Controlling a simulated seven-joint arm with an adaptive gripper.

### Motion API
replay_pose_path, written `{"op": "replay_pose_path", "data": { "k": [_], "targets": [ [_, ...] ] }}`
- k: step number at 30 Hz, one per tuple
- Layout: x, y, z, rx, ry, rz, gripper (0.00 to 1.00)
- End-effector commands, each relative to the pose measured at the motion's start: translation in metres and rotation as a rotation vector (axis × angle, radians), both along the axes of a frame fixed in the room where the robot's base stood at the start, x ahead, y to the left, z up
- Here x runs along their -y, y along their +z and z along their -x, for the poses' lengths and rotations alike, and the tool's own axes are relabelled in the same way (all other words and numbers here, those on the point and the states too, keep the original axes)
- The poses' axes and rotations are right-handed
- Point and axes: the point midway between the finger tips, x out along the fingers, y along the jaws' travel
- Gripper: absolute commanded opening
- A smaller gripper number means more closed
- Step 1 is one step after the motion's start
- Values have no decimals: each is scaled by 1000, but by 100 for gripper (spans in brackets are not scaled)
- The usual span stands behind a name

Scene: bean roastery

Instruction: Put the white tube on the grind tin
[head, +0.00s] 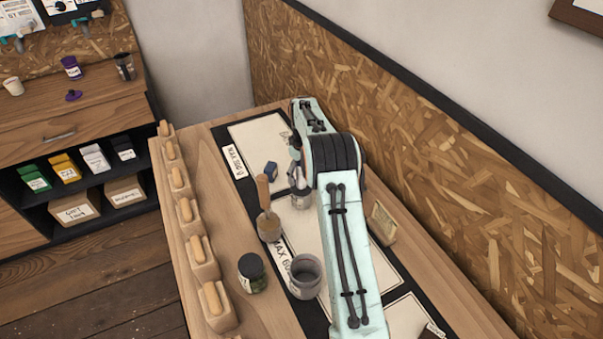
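I cannot make out the white tube for certain; my arm covers part of the table. My gripper (296,177) points down past the left side of my arm, over the mat, and its fingers are too small and too hidden to read. A small grey metal vessel (301,200) is right under or against it; I cannot tell if they touch. An open grey tin (306,278) stands upright nearer the camera, left of my arm. I cannot tell which of these two is the grind tin.
A pot with a wooden-handled tool (269,226) and a dark lidded jar (252,272) stand left of my arm. Several wooden-handled pieces (197,258) line the left table edge. An OSB wall (440,140) bounds the right.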

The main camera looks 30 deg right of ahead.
Motion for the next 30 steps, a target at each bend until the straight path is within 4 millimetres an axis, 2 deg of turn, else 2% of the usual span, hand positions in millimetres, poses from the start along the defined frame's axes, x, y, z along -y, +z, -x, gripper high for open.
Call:
{"op": "replay_pose_path", "data": {
  "k": [5, 8, 15, 21, 30],
  "targets": [
    [0, 6, 0, 2, 0, 1, 55],
    [0, 20, -1, 4, 0, 1, 55],
    [0, 75, -1, 6, 0, 2, 55],
    [0, 111, 0, 3, -1, 1, 55],
    [-4, 128, 3, 0, 1, 0, 55]
  ]
}}
